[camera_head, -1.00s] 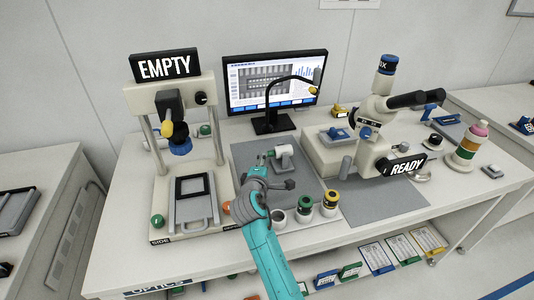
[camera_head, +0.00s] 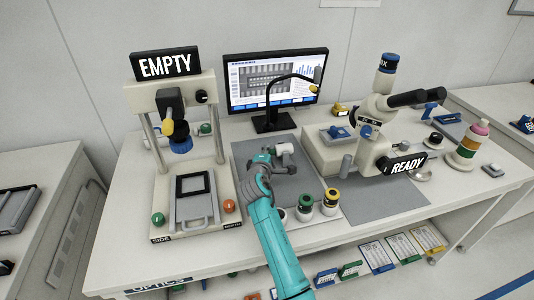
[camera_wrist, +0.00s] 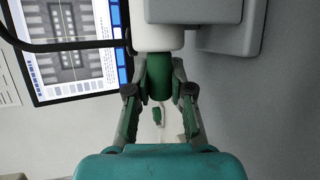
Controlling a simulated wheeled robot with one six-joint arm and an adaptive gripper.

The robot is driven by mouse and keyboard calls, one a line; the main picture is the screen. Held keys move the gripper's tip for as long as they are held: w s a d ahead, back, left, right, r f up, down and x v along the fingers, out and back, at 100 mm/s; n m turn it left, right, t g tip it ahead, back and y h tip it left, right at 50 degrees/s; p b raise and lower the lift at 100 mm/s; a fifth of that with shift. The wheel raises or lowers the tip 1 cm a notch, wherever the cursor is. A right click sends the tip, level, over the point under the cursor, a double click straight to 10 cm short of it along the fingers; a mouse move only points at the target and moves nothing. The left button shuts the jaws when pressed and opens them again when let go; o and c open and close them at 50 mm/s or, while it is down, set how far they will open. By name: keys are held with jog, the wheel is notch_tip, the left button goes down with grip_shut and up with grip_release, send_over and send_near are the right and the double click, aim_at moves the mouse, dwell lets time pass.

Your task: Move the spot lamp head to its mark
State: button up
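A small swivelling head with a white barrel (camera_head: 284,148) and a grey bracket stands on the grey mat, left of the microscope; I take it for the spot lamp head. In the wrist view its white barrel (camera_wrist: 158,30) and green grip (camera_wrist: 160,80) show at top centre. In the wrist view my gripper's fingers (camera_wrist: 160,72) sit on both sides of the green grip, with no gap visible. The head's front and any mark are not clear. A black gooseneck lamp (camera_head: 268,122) stands behind, before the monitor.
The monitor (camera_head: 275,80) is behind. The press stand (camera_head: 170,90) with an EMPTY sign is left. Several small jars, including a yellow-topped one (camera_head: 330,202), stand near the front edge. The mat's right part is bare.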

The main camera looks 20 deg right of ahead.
grip_shut()
jog(key=shift+d+r+m+y, duration=0.15)
jog(key=shift+r+m+y, duration=0.35)
jog(key=shift+r+m, duration=0.25)
jog(key=shift+d+r+m+g+y, duration=0.3)
jog(key=shift+r+m+y, duration=0.2)
jog(key=shift+m+y, duration=0.3)
jog(key=shift+d+r+m+g+y, duration=0.15)
jog(key=shift+r+m+g+y, duration=0.15)
jog(key=shift+r+m+y, duration=0.45)
jog(key=shift+f+m, duration=0.2)
jog(key=shift+m, duration=0.1)
jog(key=o, duration=0.8)
grip_release()
jog(key=shift+c, duration=0.2)
jog(key=shift+s, duration=0.15)
